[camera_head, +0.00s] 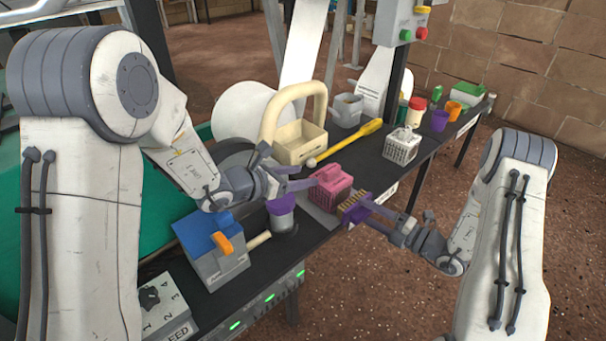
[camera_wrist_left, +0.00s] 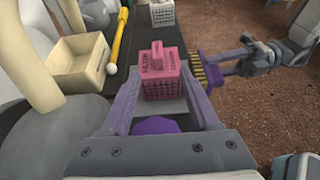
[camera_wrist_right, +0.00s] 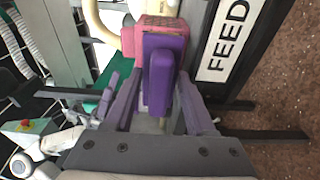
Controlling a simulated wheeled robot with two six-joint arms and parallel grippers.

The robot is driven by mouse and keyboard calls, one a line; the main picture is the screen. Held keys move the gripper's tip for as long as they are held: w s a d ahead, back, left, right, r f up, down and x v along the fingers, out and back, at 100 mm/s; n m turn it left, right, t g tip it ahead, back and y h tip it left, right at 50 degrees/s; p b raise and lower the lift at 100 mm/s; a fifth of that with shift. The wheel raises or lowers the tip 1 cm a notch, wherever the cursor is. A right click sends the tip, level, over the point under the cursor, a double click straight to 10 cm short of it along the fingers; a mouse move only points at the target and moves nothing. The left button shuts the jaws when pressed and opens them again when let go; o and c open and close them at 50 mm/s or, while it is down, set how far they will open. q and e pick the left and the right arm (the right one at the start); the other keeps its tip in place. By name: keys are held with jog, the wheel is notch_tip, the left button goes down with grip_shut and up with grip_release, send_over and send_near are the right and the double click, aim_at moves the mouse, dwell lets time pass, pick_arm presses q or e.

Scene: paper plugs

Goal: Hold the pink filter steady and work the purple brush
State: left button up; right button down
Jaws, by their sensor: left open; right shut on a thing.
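The pink filter (camera_head: 329,186) is a basket-like block with a handle and a grid side, standing on the dark bench top. It also shows in the left wrist view (camera_wrist_left: 162,72). My left gripper (camera_head: 303,179) is open, with its fingers reaching toward the filter from the left. In its wrist view the fingertips lie to either side of the filter's near part; contact cannot be told. My right gripper (camera_head: 367,215) is shut on the purple brush (camera_head: 355,207), whose yellow bristles face the filter. In the right wrist view the brush (camera_wrist_right: 162,80) hides part of the filter.
A purple-topped jar (camera_head: 281,212) stands beside my left gripper. A blue-and-grey box (camera_head: 212,248) with an orange part is at the near left. The bench's right edge is close to the filter.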

aim_at(327, 171)
pick_arm(q)
jog(key=x, duration=1.2)
jog(key=shift+w+a, duration=0.2)
grip_shut()
dwell(2.2)
